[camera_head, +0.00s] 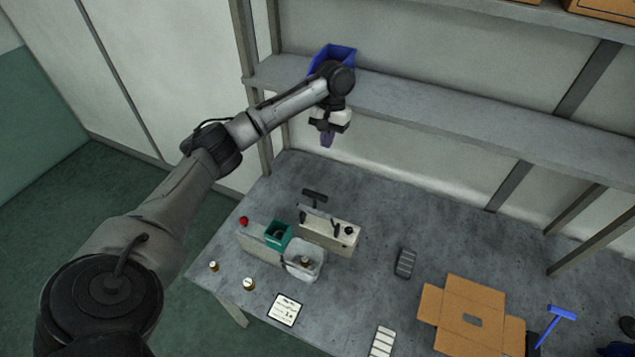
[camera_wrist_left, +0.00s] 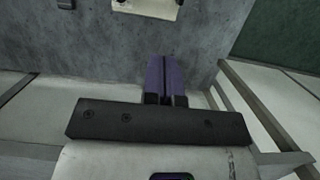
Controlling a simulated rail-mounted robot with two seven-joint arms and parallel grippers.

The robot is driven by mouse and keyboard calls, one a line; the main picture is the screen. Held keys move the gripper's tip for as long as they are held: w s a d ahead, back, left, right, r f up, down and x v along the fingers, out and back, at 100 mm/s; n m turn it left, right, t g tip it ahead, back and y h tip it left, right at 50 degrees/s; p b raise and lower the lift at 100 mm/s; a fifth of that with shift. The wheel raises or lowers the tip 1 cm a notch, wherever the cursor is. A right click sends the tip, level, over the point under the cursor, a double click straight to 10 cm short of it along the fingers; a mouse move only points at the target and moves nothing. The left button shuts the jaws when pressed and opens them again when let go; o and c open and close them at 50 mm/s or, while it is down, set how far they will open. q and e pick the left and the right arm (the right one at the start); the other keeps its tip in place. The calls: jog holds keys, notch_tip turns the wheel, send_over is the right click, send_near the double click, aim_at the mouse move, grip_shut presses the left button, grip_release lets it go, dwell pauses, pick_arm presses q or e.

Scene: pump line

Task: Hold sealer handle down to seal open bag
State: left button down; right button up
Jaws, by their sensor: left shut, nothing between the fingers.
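The sealer (camera_head: 343,236) is a pale box on the table with a dark T-shaped handle (camera_head: 314,195), which stands raised at its back. A whitish, see-through open bag (camera_head: 291,268) sits against the front of the sealer, with a small brass-coloured part inside. My left gripper (camera_head: 327,140) hangs above and behind the sealer, well apart from the handle. Its purple fingers are shut and empty, and they also show in the left wrist view (camera_wrist_left: 166,78). Part of the pale sealer (camera_wrist_left: 150,9) shows at that view's top edge. My right gripper is not in view.
A teal bin (camera_head: 277,236) and a red knob (camera_head: 243,221) are left of the sealer. A flattened carton (camera_head: 462,307) lies right. A shelf with a blue bin (camera_head: 333,56) runs behind.

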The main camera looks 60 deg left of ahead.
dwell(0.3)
pick_arm(q)
jog(key=s+p+x, duration=0.1)
jog(key=x, duration=0.5)
jog(key=s+d+p+x, duration=0.1)
jog(key=x, duration=0.5)
jog(key=shift+s+d+p, duration=0.2)
jog(key=shift+d+p, duration=0.15)
